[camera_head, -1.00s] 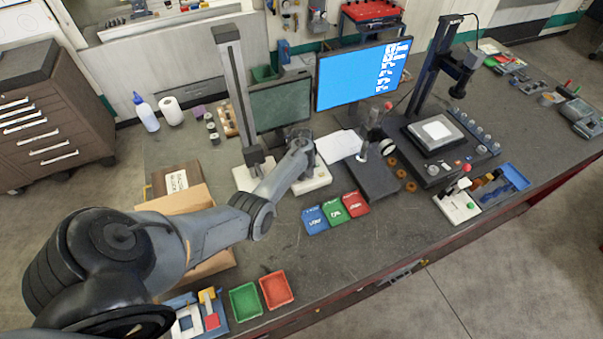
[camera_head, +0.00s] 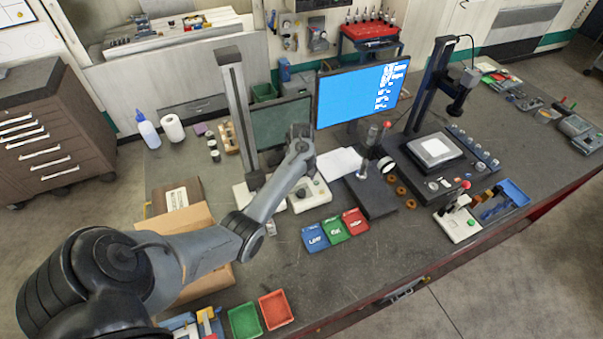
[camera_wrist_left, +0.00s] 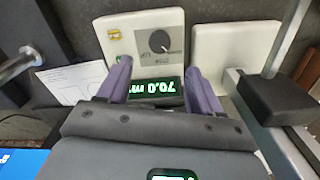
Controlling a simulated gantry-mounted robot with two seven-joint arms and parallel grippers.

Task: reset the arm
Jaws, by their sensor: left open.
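My left arm comes in from the left and reaches over the bench. Its gripper (camera_head: 301,133) is in front of the dark green screen, above a white instrument box (camera_head: 312,195). In the left wrist view the two purple-grey fingers of the gripper (camera_wrist_left: 158,78) stand apart with nothing held between them. The white box (camera_wrist_left: 140,20), with a round dial and a green-lit display reading about 70.0, lies beyond the fingers. I cannot tell the exact gap between the fingers and the box. My right gripper is in no view.
The blue monitor (camera_head: 360,92) and a tall grey column (camera_head: 236,110) stand near the gripper. Blue, green and red cards (camera_head: 334,229) lie in front. A green tray (camera_head: 244,320) and a red tray (camera_head: 276,309) sit at the front edge. Bare bench lies around the cards.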

